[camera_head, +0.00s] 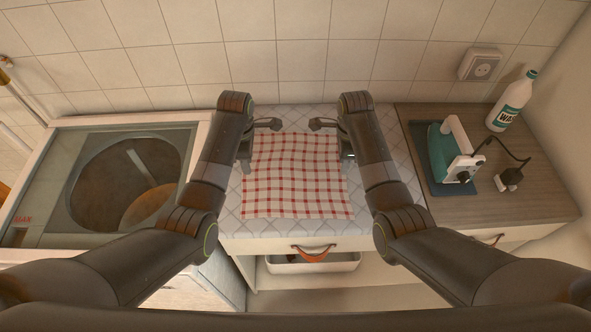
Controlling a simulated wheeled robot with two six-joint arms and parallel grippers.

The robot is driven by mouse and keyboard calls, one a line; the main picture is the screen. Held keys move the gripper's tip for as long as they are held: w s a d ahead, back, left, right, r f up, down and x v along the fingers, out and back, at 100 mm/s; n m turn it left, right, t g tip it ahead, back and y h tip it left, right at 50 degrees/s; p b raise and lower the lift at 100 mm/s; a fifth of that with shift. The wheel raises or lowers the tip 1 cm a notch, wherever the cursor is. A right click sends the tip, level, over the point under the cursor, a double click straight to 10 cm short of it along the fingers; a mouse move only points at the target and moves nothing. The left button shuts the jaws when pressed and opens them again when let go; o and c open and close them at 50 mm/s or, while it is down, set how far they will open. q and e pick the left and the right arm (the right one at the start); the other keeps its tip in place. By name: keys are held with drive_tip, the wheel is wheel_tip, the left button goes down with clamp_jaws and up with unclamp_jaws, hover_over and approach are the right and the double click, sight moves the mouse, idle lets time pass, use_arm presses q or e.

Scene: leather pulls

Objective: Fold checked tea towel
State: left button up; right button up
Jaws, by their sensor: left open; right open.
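The red-and-white checked tea towel (296,180) lies spread out, slightly rippled, on the quilted grey-white pad of the counter (232,218). My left gripper (259,142) is open at the towel's far left corner. My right gripper (335,142) is open at its far right corner. Nothing shows between the fingers of either one. The grippers and forearms hide parts of the far corners and side edges. I cannot tell whether the fingers touch the cloth. The near edge and both near corners are in plain view.
A teal-and-white iron (450,152) stands on a dark mat at the right, its cord beside it. A white bottle (512,100) stands behind it. An open-topped washer (125,185) is at the left. A tiled wall closes the back.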

use_arm(q)
drive_tip(key=f, duration=0.4)
drive_tip(key=shift+w, duration=0.3)
use_arm(e)
drive_tip(key=f, duration=0.4)
drive_tip(key=shift+w, duration=0.3)
use_arm(q)
drive_tip(key=shift+s, duration=0.1)
use_arm(e)
drive_tip(key=shift+s, duration=0.1)
use_arm(q)
drive_tip(key=shift+s+r, duration=0.1)
use_arm(e)
drive_tip(key=shift+s+r, duration=0.1)
use_arm(q)
clamp_jaws()
use_arm(e)
clamp_jaws()
